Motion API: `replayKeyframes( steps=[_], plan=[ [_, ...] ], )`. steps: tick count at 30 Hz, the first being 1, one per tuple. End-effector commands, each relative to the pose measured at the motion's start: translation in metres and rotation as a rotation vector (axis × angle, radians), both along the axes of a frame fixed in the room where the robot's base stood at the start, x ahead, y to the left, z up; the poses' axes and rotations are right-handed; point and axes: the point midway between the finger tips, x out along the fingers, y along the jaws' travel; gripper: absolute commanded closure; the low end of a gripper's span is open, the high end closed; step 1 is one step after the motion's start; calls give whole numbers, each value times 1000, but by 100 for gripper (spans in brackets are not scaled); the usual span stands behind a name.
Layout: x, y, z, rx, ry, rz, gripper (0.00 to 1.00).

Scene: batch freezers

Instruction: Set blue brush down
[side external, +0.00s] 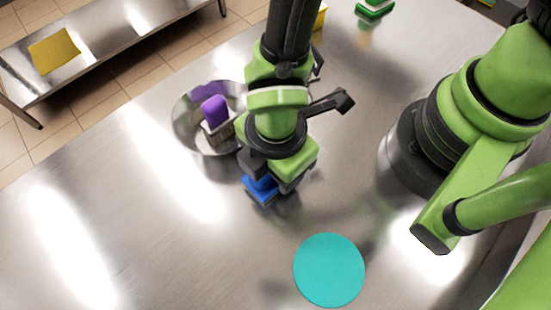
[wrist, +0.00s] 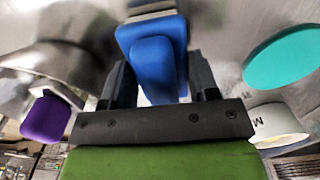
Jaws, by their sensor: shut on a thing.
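The blue brush (side external: 260,188) is held in my gripper (side external: 270,182), above or close to the steel table; the exact height is hard to tell. In the wrist view the blue brush (wrist: 154,58) sits between the two dark fingers of my gripper (wrist: 158,82), which are shut on it. A flat teal disc (side external: 329,270) lies on the table in front and to the right of my gripper, apart from the brush. The teal disc (wrist: 283,55) also shows at the right of the wrist view.
A round metal bowl (side external: 189,124) holding a purple-topped item (side external: 214,110) stands just left of my gripper. A green item (side external: 375,8) lies at the far edge. A yellow cloth (side external: 54,51) lies on a separate shelf. The steel table (side external: 130,220) is clear at front left.

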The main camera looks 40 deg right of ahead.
Motion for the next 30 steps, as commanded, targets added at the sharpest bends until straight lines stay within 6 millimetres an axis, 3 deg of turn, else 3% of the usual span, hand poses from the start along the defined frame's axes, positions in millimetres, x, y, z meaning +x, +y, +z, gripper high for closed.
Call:
replayKeyframes(
  steps=[8, 9, 10, 20, 23, 30],
  plan=[
    [0, 0, -3, -1, 1, 0, 70],
    [0, 0, -2, 0, 0, 0, 36],
    [0, 0, -2, 0, 0, 0, 35],
    [0, 0, 2, 2, -1, 0, 35],
    [1, 1, 12, 4, -3, 0, 35],
    [1, 1, 59, 7, -4, 0, 35]
  ],
)
